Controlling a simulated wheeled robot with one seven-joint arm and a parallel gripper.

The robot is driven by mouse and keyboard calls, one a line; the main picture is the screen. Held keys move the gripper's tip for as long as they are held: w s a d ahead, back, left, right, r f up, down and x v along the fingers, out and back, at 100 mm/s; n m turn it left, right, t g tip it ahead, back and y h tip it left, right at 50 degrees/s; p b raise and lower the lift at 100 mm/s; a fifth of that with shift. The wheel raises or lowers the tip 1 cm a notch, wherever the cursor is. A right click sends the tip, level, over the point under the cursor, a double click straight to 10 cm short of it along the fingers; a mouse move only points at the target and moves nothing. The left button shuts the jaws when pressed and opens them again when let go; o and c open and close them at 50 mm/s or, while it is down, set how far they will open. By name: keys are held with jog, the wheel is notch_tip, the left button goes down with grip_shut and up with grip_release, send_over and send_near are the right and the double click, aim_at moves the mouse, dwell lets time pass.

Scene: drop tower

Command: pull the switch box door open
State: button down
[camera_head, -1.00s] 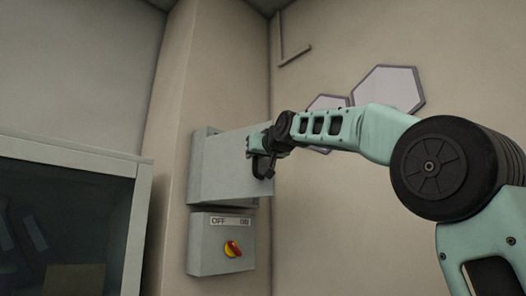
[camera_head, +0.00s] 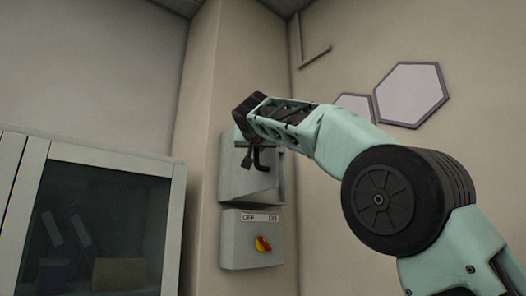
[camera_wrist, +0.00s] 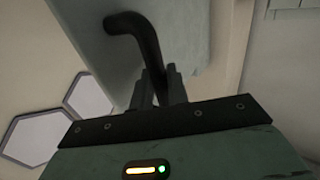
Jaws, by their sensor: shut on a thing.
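The grey switch box (camera_head: 232,188) is on the wall column, above a smaller box. My arm and gripper cover much of its upper part. Its door (camera_head: 268,180) appears to stand ajar, with a slanted lower edge; how wide is hard to tell. In the wrist view the door (camera_wrist: 85,25) is a pale grey panel with a black bent handle (camera_wrist: 142,38). My gripper (camera_wrist: 157,88) is shut on this handle, its two dark fingers around the handle's lower end. In the head view the gripper (camera_head: 256,158) is in front of the box, partly hidden.
The smaller box (camera_head: 235,245) below has an OFF/ON label and a red and yellow knob (camera_head: 263,243). A glass-fronted cabinet (camera_head: 175,215) stands at the left. Hexagonal panels (camera_head: 411,94) hang on the right wall. The wall below them is bare.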

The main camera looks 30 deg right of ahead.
jog(key=shift+w+a+m+g+h, duration=0.1)
jog(key=shift+a+m+g+h, duration=0.2)
jog(key=shift+a+h, duration=0.35)
jog(key=shift+a, duration=0.1)
jog(key=c, duration=1.4)
grip_release()
jog(key=shift+c, duration=0.2)
jog(key=b+v, duration=0.7)
jog(key=v, duration=1)
jog(key=shift+b, duration=0.35)
